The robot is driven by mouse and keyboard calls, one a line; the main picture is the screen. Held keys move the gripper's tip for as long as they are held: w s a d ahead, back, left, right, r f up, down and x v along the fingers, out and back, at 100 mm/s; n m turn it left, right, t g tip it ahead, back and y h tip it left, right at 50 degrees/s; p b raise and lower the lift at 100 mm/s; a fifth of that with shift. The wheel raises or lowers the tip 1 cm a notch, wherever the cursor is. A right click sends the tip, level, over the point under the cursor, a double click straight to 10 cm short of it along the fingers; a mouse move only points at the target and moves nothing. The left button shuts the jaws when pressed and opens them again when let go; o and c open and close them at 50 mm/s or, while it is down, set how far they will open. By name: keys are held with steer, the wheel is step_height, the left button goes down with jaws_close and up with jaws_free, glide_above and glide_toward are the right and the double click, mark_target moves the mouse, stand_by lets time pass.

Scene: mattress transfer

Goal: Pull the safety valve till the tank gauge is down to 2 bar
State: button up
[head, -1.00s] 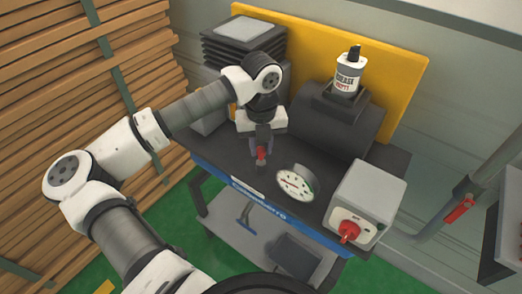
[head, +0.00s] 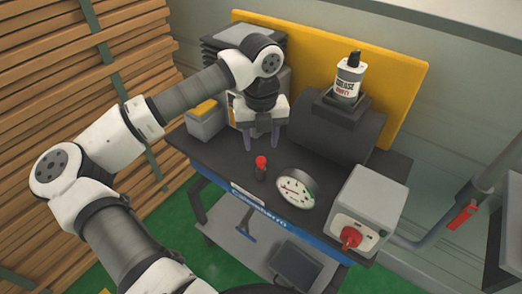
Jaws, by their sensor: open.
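The safety valve (head: 261,169) stands upright on the dark compressor top, with a red cap on a dark stem. The round white tank gauge (head: 295,188) is just right of it; its dial faces me, but the reading is too small to tell. My gripper (head: 262,142) is open and empty, with its two fingers apart and pointing down. It is above and behind the valve in the picture and does not touch it. Nothing hides the valve or the gauge.
A grey box with a red knob (head: 352,237) is at the right front. A grease bottle (head: 348,76) stands on the dark cylinder (head: 335,132). A yellow panel (head: 400,75) closes the back. A small grey box with a yellow top (head: 205,120) is at the left.

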step_height(320, 180, up, 10)
steer(key=b, duration=0.1)
steer(key=shift+f+b, duration=0.2)
steer(key=shift+b, duration=0.1)
steer(key=shift+d, duration=0.15)
